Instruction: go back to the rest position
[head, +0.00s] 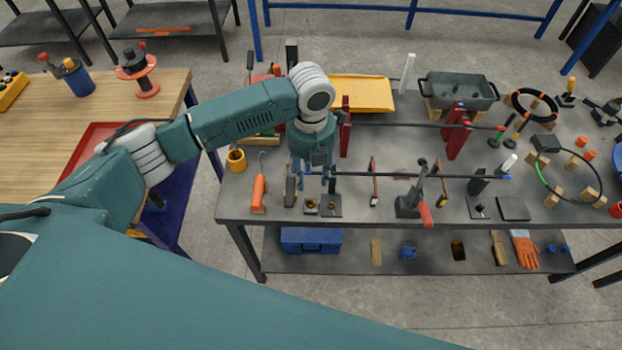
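My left gripper (311,185) points down over the left part of the grey workbench (350,213). Its fingers look spread apart, with nothing clearly seen between them. A dark bar (385,175) runs to the right from close beside the fingers; I cannot tell whether they touch it. A second dark bar (405,125) lies behind, across red upright supports (456,135). My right gripper is not in view.
A red-handled clamp (415,203) stands to the right. A yellow tray (361,95) and a grey bin (457,90) are behind.

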